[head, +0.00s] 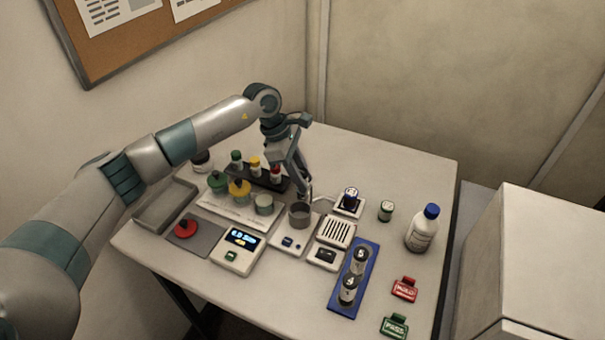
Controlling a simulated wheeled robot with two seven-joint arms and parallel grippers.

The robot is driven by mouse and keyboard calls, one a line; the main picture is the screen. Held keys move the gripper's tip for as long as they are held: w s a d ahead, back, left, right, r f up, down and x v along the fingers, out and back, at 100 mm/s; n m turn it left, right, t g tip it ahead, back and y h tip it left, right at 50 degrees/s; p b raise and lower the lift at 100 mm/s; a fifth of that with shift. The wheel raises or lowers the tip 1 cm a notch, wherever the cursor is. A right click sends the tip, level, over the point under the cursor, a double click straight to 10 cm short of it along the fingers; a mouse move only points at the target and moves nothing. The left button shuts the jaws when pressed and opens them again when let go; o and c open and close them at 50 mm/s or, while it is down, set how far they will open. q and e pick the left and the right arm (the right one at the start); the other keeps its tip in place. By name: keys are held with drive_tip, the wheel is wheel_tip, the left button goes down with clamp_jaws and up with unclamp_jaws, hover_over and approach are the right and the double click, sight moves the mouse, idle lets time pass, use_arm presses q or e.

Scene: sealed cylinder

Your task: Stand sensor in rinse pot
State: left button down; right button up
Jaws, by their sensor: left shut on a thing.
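My left gripper (304,193) reaches down from the back over the table, with its fingers shut on the sensor, which is small and mostly hidden by the fingers. The fingertips are close above and behind a grey open pot (299,217) on a white unit with small blue markings. A pale round pot (264,205) stands to the left on a white tray. I cannot tell for certain which of these two is the rinse pot. I cannot make out whether the sensor's tip touches anything. My right gripper is not in view.
Green-lidded and yellow-lidded jars (239,189) share the white tray (229,216). A dark rack (243,177) of capped bottles stands behind. A lit meter (238,250), blue holder (353,280), slotted box (336,232) and white bottle (422,231) crowd the table. The back right is clear.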

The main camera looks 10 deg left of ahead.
use_arm(q)
drive_tip(key=shift+f, duration=0.2)
drive_tip(key=shift+f, duration=0.1)
drive_tip(key=c, duration=1.5)
unclamp_jaws()
drive_tip(key=shift+o, duration=0.2)
